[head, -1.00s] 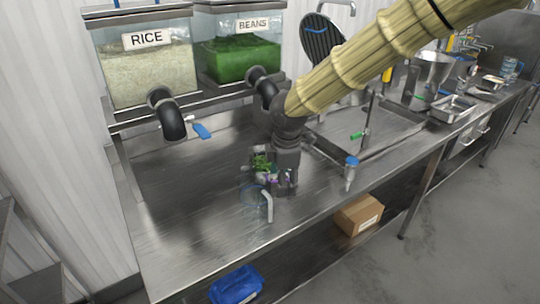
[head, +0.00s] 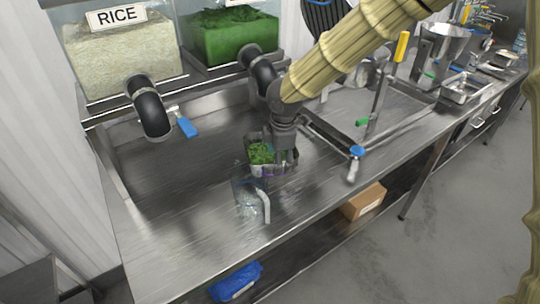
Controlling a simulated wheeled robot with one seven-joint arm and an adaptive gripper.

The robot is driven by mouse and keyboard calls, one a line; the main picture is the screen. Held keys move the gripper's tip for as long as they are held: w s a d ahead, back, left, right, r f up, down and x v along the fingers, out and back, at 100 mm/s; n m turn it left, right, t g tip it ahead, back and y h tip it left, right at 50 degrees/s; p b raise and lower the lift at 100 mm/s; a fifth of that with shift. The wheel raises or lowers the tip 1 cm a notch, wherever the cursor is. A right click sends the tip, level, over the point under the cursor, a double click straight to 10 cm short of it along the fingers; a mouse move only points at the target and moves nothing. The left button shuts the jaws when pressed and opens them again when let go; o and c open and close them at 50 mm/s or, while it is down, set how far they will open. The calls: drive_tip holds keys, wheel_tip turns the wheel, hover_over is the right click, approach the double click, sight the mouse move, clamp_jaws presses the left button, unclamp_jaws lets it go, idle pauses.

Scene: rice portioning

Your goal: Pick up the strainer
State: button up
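I cannot pick out the strainer for certain. A dark round ribbed piece (head: 325,14) at the top edge, partly behind my arm, may be it. My gripper (head: 284,164) points down low over the steel counter (head: 180,225). It is beside a small container of green leafy pieces (head: 261,154), with purple low on its side. The fingers are dark and small, so I cannot tell whether they are apart or touching the container.
A clear jug with a pale handle (head: 266,206) stands in front of the container. The left counter is clear.

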drive_tip(key=w+f, duration=0.1)
drive_tip(key=f, duration=0.1)
drive_tip(key=shift+w+f+p, duration=0.3)
drive_tip(key=shift+w, duration=0.05)
drive_tip(key=shift+s+d+f+p, duration=0.1)
drive_tip(key=shift+s+f+p, duration=0.15)
drive_tip(key=shift+f, duration=0.15)
drive_tip(key=shift+s+f+p, duration=0.15)
drive_tip(key=shift+f+p, duration=0.05)
drive_tip(key=shift+f, duration=0.2)
drive_tip(key=shift+s+f, duration=0.2)
drive_tip(key=shift+f, duration=0.05)
drive_tip(key=shift+w+f, duration=0.55)
drive_tip(key=shift+f, duration=0.35)
drive_tip(key=shift+s+r, duration=0.2)
drive_tip(key=shift+s, duration=0.05)
drive_tip(key=c, duration=0.3)
drive_tip(key=shift+w, duration=0.1)
drive_tip(key=c, duration=0.7)
clamp_jaws()
